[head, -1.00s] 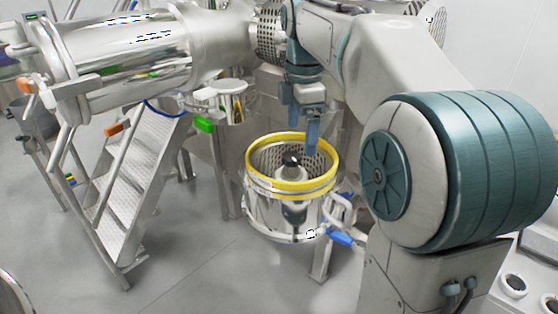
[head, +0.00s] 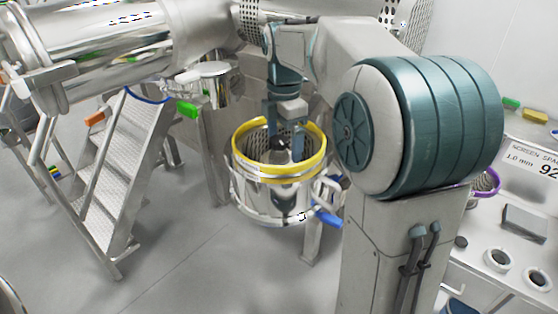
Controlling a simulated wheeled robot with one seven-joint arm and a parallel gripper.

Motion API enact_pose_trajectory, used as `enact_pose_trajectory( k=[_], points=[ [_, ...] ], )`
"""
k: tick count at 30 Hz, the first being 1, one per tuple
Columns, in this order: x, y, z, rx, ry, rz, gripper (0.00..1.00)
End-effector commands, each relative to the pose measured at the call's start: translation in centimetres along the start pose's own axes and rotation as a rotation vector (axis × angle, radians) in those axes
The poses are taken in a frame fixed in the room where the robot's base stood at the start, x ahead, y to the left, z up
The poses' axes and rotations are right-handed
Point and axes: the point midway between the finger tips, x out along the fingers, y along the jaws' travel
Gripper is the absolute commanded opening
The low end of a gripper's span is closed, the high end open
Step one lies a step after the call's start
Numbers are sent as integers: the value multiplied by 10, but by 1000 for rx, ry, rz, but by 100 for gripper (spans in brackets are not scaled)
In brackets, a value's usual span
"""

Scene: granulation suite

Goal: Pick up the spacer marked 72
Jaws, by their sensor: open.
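No marking 72 can be read in the head view, so I cannot tell which item is that spacer. Pale ring-shaped pieces with dark centres lie on the bench at the lower right: one ring (head: 498,258) and another ring (head: 537,281); any markings on them are too small to read. My gripper (head: 286,134) is open and points down over the yellow-rimmed metal housing (head: 240,172), left of and well away from the bench. Its fingertips overlap the far part of the rim in the picture and are partly hard to make out.
A sign (head: 530,168) on the bench shows "1.0 mm" and "92". A dark block (head: 524,222) and a purple-rimmed basket (head: 487,182) are near it. Metal steps (head: 115,195) stand at left. Open floor (head: 200,270) lies in front of the housing.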

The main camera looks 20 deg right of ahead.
Motion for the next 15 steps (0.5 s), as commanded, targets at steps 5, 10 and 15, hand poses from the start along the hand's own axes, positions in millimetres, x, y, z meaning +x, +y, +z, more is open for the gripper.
enact_pose_trajectory(
  k=[5, 10, 15],
  points=[
    [25, 5, -11, -2, 1, -6, 93],
    [43, 4, -9, 0, 0, -3, 93],
    [46, 5, -9, 0, 0, -1, 93]
  ],
)
